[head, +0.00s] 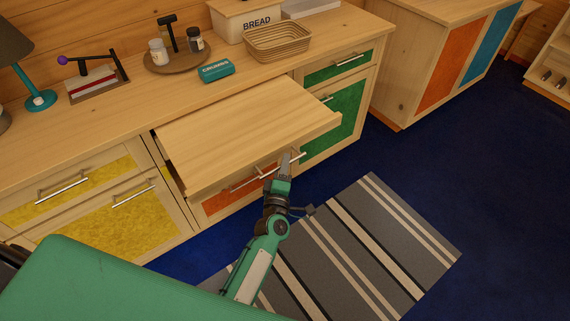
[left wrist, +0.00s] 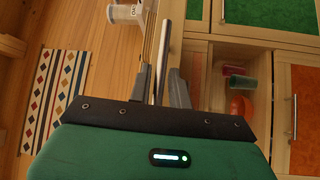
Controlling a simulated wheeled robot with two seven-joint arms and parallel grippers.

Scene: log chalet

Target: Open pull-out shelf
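The pull-out shelf (head: 245,125), a light wood board, stands far out from the counter front in the head view. A slim metal handle bar (head: 298,158) runs along its front edge. My left gripper (head: 286,163) is at that bar, right of the middle of the front edge. In the left wrist view the bar (left wrist: 165,40) passes between the two fingers of my left gripper (left wrist: 158,88), which are close on either side of it. The fingers hide a little of the bar. My right gripper is not in view.
A teal crumbs box (head: 216,70), a wicker basket (head: 278,42) and a round tray (head: 176,63) with jars stand on the counter behind the shelf. Yellow-fronted drawers (head: 75,190) are at the left. A striped rug (head: 365,250) lies on the blue floor, which is free at the right.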

